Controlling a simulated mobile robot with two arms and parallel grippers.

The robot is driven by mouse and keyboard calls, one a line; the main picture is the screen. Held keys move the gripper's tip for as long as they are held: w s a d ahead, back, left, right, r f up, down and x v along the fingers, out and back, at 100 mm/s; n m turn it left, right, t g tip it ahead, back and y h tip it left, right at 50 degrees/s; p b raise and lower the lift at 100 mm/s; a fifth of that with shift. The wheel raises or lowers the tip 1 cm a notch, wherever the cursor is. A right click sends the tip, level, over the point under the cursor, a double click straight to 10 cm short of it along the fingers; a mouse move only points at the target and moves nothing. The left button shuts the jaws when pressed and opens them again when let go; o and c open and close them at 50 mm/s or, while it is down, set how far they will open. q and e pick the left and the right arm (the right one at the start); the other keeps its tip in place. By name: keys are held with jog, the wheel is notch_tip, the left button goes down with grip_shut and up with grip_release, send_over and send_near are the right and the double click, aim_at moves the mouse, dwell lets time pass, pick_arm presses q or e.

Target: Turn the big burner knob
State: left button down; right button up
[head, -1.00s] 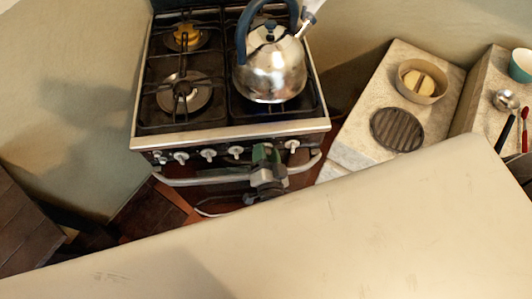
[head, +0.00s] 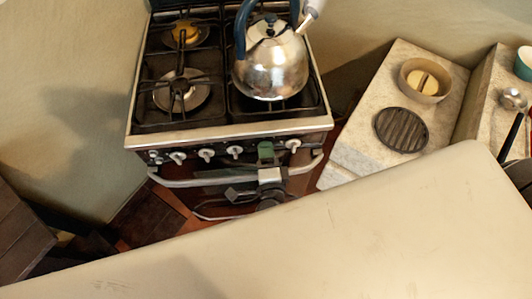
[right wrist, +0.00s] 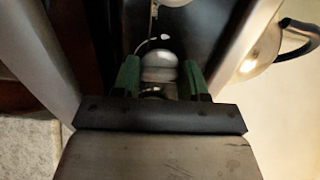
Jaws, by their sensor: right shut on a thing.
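The stove (head: 230,131) stands at the upper middle of the head view, with a row of pale knobs along its front. Visible knobs include one at the left (head: 177,158), one in the middle (head: 235,151) and one at the right end (head: 293,144). My right gripper (head: 266,152) is at the front panel, between the middle and right-end knobs. In the right wrist view its green fingers (right wrist: 161,80) are shut on a rounded pale knob (right wrist: 160,66). The fingers hide that knob in the head view. My left gripper is not in view.
A metal kettle (head: 270,75) sits on the right burners. The oven handle bar (head: 190,182) runs below the knobs, close to my right gripper. A counter (head: 350,150) with a round dark grate (head: 402,130) and a bowl (head: 425,80) stands to the right.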

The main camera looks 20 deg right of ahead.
dwell(0.4)
jog(key=o, duration=0.9)
jog(key=shift+s, duration=0.1)
jog(key=s+a+b, duration=0.2)
jog(key=s, duration=0.8)
jog(key=shift+s, duration=0.25)
